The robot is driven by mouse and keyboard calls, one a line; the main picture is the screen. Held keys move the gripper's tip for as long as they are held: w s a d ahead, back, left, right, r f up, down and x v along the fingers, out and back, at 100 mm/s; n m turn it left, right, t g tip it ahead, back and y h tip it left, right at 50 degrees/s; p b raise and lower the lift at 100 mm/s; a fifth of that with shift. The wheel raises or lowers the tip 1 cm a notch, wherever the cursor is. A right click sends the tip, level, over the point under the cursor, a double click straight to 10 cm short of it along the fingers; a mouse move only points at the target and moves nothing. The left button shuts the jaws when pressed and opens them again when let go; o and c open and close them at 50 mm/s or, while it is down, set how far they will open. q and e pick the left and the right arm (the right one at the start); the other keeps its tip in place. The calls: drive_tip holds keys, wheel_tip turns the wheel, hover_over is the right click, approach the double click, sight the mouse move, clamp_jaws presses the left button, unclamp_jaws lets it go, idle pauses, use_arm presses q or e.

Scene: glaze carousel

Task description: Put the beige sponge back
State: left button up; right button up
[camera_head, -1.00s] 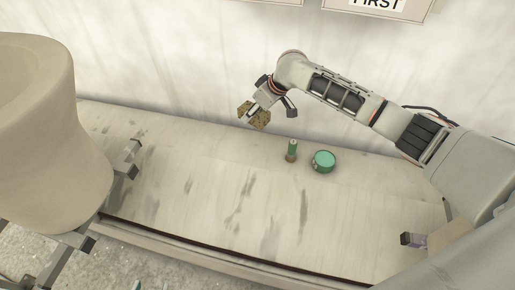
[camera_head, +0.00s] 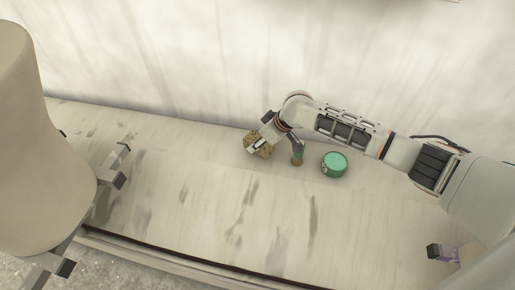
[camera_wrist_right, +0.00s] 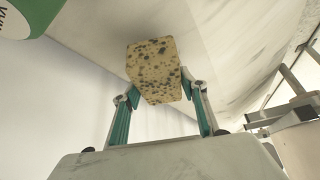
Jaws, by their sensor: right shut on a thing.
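The beige sponge (camera_head: 250,149), a block with dark specks, is in my right gripper (camera_head: 257,146) over the back part of the pale shelf (camera_head: 205,185). In the right wrist view the sponge (camera_wrist_right: 153,68) sits between the two teal-lined fingers (camera_wrist_right: 160,108), which are shut on it. I cannot tell whether it touches the shelf. My left gripper is not in view.
A large beige rounded body (camera_head: 40,150) with dark-ended brackets (camera_head: 118,178) fills the left. The shelf's middle is clear.

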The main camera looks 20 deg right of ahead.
sight(259, 150)
drive_tip(key=f, duration=0.2)
drive_tip(key=f+b, duration=0.1)
drive_tip(key=f, duration=0.1)
drive_tip(key=shift+s, duration=0.2)
drive_tip(key=shift+f+b, duration=0.35)
drive_tip(key=shift+b, duration=0.05)
drive_tip(key=shift+w+r, duration=0.2)
drive_tip(key=shift+r, duration=0.15)
drive_tip(key=shift+c, duration=0.4)
drive_tip(key=o, duration=1.1)
drive_tip(key=shift+c, duration=0.2)
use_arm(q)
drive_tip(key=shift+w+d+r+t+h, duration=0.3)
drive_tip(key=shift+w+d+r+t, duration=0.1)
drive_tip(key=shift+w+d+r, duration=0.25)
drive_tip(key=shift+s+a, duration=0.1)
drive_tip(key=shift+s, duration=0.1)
use_arm(e)
drive_tip(key=shift+r, duration=0.1)
